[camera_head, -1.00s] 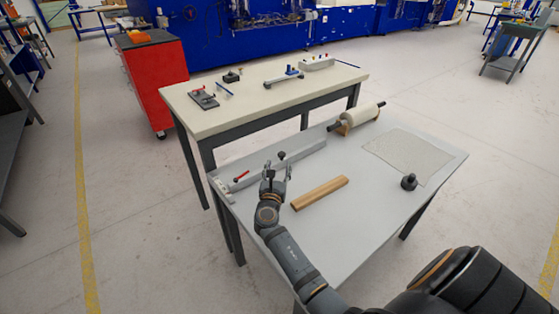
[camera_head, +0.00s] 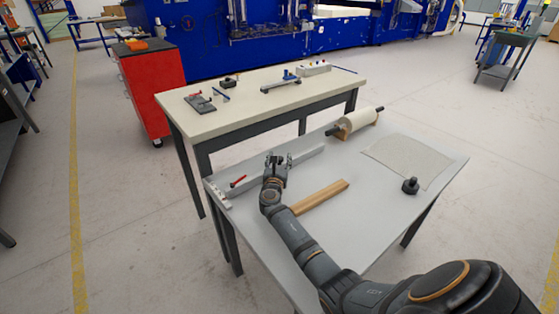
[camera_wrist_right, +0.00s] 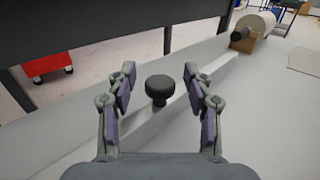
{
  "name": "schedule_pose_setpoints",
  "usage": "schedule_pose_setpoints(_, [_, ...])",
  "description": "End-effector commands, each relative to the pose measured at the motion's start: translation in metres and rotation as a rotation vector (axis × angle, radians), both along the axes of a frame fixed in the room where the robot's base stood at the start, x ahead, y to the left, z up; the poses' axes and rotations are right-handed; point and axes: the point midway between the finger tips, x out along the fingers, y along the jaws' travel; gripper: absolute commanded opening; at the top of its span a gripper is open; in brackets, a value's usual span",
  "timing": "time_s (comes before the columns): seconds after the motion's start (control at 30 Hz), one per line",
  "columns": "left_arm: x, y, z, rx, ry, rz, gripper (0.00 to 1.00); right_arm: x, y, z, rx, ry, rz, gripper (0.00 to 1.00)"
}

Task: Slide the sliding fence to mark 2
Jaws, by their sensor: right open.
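The sliding fence is a long grey bar (camera_head: 305,154) along the far left edge of the grey table; it also shows in the right wrist view (camera_wrist_right: 200,90). A round black knob (camera_wrist_right: 160,88) stands upright on it. My right gripper (camera_head: 277,158) is at the fence, open. In the right wrist view its two fingers (camera_wrist_right: 160,92) stand on either side of the knob, with gaps visible on both sides. A red lever (camera_head: 238,181) sits at the fence's near left end. I cannot read any number marks. My left gripper is not in view.
A wooden bar (camera_head: 320,196) lies on the grey table (camera_head: 350,235), beside my right arm. A white roller (camera_head: 358,121) stands at the back, with a pale sheet (camera_head: 408,160) and a black knobbed weight (camera_head: 410,186) at right. A cream workbench (camera_head: 235,122) stands behind.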

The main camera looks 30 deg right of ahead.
Motion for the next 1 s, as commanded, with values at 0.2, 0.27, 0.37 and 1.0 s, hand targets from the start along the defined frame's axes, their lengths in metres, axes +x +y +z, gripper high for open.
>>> schedule_pose_setpoints(0.2, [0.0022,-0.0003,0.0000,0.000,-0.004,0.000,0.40,0.0023,-0.0021,-0.0001,0.001,0.001,0.000,0.52])
schedule_pose_setpoints(0.27, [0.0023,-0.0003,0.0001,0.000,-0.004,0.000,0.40,0.0023,-0.0021,-0.0001,0.001,0.001,0.000,0.52])
schedule_pose_setpoints(0.37, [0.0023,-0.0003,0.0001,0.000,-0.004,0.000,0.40,0.0021,-0.0020,0.0000,0.000,0.000,0.000,0.41])
schedule_pose_setpoints(1.0, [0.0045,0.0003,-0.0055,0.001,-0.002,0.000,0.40,0.0080,-0.0013,-0.0025,0.001,-0.002,0.000,0.00])
